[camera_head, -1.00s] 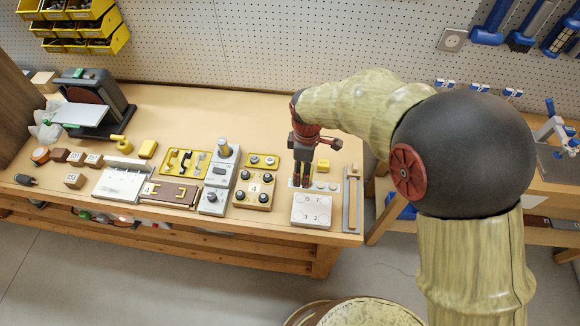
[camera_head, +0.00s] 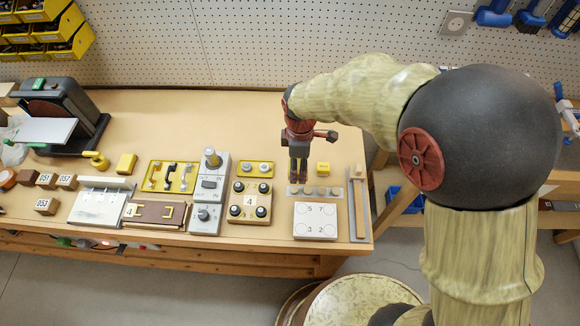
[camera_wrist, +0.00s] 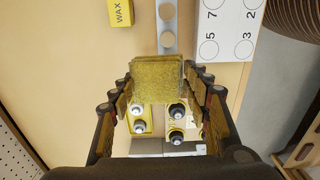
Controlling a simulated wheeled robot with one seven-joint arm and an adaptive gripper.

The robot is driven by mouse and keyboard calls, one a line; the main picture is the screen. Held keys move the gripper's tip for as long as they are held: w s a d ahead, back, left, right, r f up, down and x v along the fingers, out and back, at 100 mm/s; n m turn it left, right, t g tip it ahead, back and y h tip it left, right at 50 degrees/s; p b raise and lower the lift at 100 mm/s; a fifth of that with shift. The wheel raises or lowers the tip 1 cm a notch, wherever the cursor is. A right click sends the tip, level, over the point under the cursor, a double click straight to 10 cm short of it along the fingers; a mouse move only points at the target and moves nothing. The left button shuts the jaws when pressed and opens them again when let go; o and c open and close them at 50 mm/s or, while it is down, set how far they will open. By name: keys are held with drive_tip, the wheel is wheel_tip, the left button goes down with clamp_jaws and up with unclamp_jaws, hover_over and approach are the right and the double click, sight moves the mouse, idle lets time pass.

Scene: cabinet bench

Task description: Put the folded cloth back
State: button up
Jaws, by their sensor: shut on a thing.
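My gripper (camera_head: 298,178) is over the bench's right part, just above a grey strip with round pads (camera_head: 326,191) in the head view. In the wrist view my gripper (camera_wrist: 160,88) is shut on a flat, speckled yellow-olive piece, the folded cloth (camera_wrist: 158,80), which spans the space between the fingers. The cloth hides part of the strip and bench below it. In the head view I cannot make the cloth out against the fingers.
A yellow WAX block (camera_head: 323,168) stands right of my gripper. A white numbered plate (camera_head: 315,221) lies in front, and a knob board (camera_head: 249,215) to the left. A grey tray with a wooden bar (camera_head: 358,205) lies at the right edge. The bench behind (camera_head: 230,120) is clear.

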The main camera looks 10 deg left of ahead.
drive_tip(key=w+a+f, duration=0.1)
drive_tip(key=f, duration=0.1)
drive_tip(key=w+f+b, duration=0.1)
drive_tip(key=w+f, duration=0.1)
drive_tip(key=w+a+f+b, duration=0.1)
drive_tip(key=w+f, duration=0.1)
drive_tip(key=shift+w+a+f, duration=0.15)
drive_tip(key=shift+w+a, duration=0.1)
drive_tip(key=shift+a, duration=0.05)
drive_tip(key=f+b, duration=0.1)
drive_tip(key=f, duration=0.2)
drive_tip(key=shift+w+a+f+b, duration=0.1)
drive_tip(key=shift+w+f+b, duration=0.1)
drive_tip(key=shift+f+b, duration=0.15)
drive_tip(key=shift+r, duration=0.15)
drive_tip(key=o, duration=1.1)
